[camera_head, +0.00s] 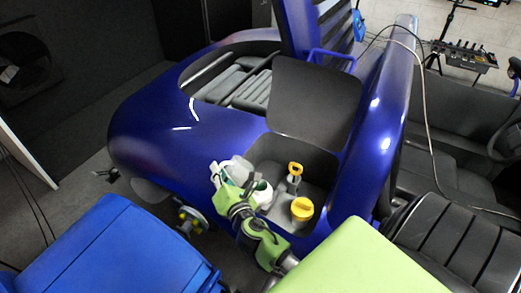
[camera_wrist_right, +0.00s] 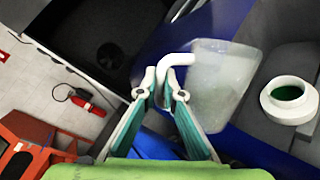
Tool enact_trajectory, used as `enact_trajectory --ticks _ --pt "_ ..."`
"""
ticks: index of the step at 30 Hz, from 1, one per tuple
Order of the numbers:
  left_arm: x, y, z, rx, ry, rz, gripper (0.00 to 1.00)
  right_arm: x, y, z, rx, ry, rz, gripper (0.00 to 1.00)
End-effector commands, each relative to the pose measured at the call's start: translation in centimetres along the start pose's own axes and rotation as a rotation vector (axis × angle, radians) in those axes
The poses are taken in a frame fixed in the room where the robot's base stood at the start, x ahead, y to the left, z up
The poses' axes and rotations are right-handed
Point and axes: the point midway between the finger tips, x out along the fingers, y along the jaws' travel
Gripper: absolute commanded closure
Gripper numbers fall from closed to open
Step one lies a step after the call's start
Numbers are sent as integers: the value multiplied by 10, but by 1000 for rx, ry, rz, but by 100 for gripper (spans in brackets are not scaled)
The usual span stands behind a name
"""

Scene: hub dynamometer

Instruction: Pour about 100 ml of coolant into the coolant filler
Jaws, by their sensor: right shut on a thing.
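The coolant filler is a white round neck (camera_head: 262,193) in the open compartment of the blue vehicle. In the right wrist view the filler (camera_wrist_right: 290,98) is open at the top, with green inside. My right gripper (camera_head: 222,180) is shut on the white handle of a translucent jug (camera_head: 240,170), at the left edge of the compartment. In the right wrist view the gripper (camera_wrist_right: 163,90) pinches the handle, and the jug (camera_wrist_right: 222,75) is left of the filler, apart from it. Its tilt and liquid level are unclear. My left gripper is not in view.
A yellow cap (camera_head: 302,208) and a yellow-handled part (camera_head: 295,170) stand in the compartment right of the filler. A raised dark lid (camera_head: 316,100) is behind it. Blue bodywork (camera_head: 150,130) surrounds the compartment. A blue block (camera_head: 110,250) is at lower left.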

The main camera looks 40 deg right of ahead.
Motion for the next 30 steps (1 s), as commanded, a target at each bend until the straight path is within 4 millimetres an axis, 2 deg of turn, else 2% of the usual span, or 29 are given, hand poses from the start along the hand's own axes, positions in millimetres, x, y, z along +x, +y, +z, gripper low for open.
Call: enact_trajectory --ticks 13,19,21,30 --pt "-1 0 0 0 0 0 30 0 3 0 -18 -4 1 100" --pt "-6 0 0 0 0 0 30 -3 17 -1 -156 -30 2 100" --pt "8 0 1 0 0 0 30 -2 14 -15 -220 -42 3 100" --pt "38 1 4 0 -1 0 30 -3 15 -56 -541 -103 1 100"
